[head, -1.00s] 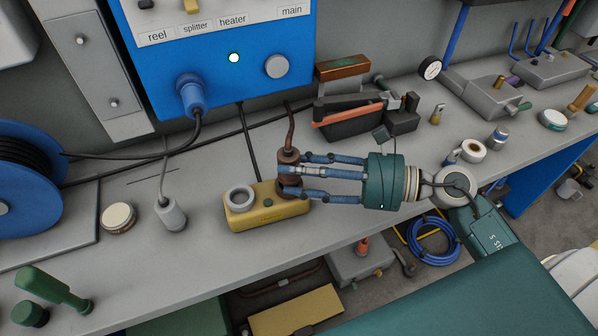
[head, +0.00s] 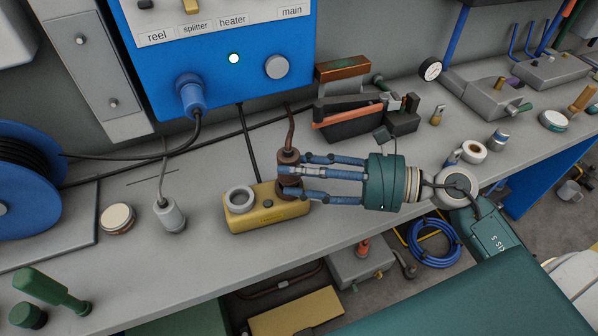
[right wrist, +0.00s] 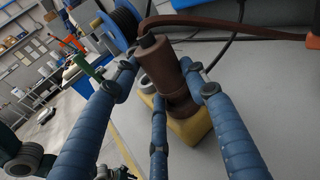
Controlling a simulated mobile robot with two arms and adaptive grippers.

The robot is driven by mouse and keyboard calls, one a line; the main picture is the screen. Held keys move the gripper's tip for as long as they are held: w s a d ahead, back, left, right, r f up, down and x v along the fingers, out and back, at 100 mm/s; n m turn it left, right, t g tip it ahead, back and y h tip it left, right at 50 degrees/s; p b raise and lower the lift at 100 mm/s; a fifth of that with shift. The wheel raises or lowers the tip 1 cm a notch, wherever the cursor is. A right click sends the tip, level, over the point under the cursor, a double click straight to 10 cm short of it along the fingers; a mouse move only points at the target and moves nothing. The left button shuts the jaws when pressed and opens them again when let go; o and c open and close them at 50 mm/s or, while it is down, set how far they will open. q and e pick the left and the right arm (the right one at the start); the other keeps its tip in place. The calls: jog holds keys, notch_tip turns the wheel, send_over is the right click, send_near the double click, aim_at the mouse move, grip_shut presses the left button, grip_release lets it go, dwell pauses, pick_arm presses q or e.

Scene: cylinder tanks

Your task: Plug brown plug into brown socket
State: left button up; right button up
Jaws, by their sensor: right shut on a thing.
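The brown plug (head: 289,157) is upright with its brown cord rising from the top. My right gripper (head: 291,173) is shut on it, its blue fingers coming in from the right. The brown socket (head: 290,190) is on the right end of the yellow splitter block (head: 262,214), directly under the plug. The right wrist view shows the plug (right wrist: 162,65) between the fingers, in line with the brown socket (right wrist: 183,107) below. Fingers partly hide where they meet, so I cannot tell whether the plug is fully seated. My left gripper is out of view.
An empty pale socket (head: 240,197) is on the splitter's left end. A grey plug (head: 170,214) stands on the bench to the left, beside a round tin (head: 118,218). The blue panel (head: 212,60) is behind. A black and orange tool (head: 348,115) lies behind the gripper.

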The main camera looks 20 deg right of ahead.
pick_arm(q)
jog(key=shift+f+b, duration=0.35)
pick_arm(e)
jog(key=shift+f, duration=0.3)
jog(key=shift+f, duration=0.2)
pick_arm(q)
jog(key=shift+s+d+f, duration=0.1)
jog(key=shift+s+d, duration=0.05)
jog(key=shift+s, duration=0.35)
pick_arm(e)
jog(key=shift+r, duration=0.1)
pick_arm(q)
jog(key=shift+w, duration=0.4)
pick_arm(e)
jog(key=shift+r, duration=0.3)
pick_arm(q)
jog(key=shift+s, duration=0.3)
pick_arm(e)
jog(key=shift+a+r, duration=0.1)
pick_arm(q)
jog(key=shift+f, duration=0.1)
